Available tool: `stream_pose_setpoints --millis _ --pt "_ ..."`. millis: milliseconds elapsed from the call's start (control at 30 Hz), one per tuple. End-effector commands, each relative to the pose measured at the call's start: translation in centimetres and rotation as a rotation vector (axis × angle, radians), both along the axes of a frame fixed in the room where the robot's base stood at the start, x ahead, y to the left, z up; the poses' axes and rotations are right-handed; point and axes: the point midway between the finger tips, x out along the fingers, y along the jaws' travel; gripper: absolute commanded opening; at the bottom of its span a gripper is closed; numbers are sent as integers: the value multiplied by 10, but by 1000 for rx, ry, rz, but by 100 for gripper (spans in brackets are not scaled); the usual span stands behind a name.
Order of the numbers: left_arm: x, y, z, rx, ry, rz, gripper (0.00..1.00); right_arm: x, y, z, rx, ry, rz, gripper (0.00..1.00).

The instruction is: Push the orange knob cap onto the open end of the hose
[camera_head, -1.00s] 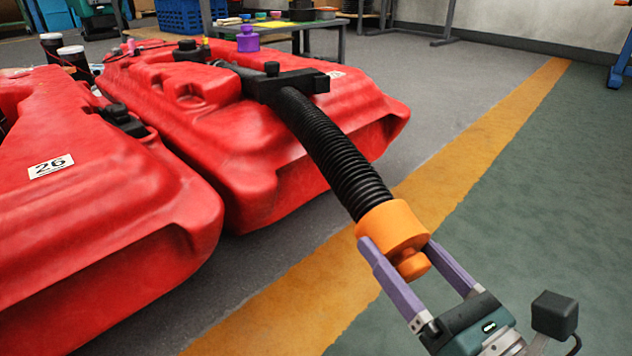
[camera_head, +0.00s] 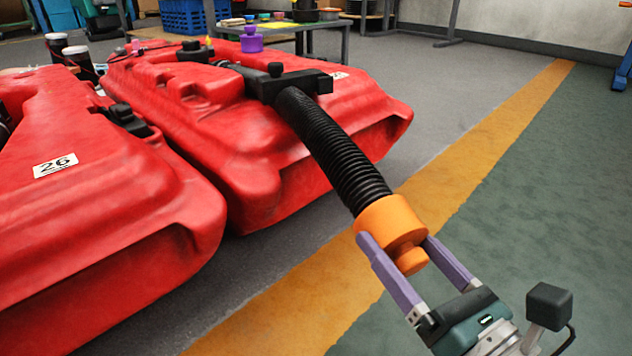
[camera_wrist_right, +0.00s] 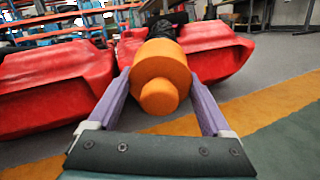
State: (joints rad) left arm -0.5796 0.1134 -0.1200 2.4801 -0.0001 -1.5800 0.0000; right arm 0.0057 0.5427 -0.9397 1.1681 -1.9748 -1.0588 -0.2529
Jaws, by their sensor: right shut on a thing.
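The orange knob cap (camera_head: 388,224) sits at the lower end of the black ribbed hose (camera_head: 335,150), in line with it. The hose's open end is hidden by the cap, so I cannot tell how deep the cap sits. My right gripper (camera_head: 402,250) is shut on the cap, with its purple fingers on either side of the small knob. In the right wrist view the cap (camera_wrist_right: 160,72) is between the two fingers (camera_wrist_right: 160,100), with a bit of the dark hose (camera_wrist_right: 168,22) behind it. My left gripper is not in view.
The hose comes from a black holder (camera_head: 290,85) on a red tank (camera_head: 240,140). A second red tank (camera_head: 100,190), labelled 26, is at the left. A table (camera_head: 330,28) with a purple knob (camera_head: 251,40) near it stands behind. The floor at right is clear.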

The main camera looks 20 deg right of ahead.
Motion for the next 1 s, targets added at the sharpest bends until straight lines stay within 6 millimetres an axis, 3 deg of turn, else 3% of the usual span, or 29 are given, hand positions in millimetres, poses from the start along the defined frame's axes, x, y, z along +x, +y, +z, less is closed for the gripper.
stream_pose_setpoints --millis 733,767,900,1000 --pt "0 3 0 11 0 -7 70 23 0 8 2 -6 -2 28" --pt "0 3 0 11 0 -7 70 23 0 8 2 -5 -2 85" --pt "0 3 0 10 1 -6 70 23 1 7 1 -4 -2 100" --pt "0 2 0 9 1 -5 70 22 1 7 1 -3 -1 100"
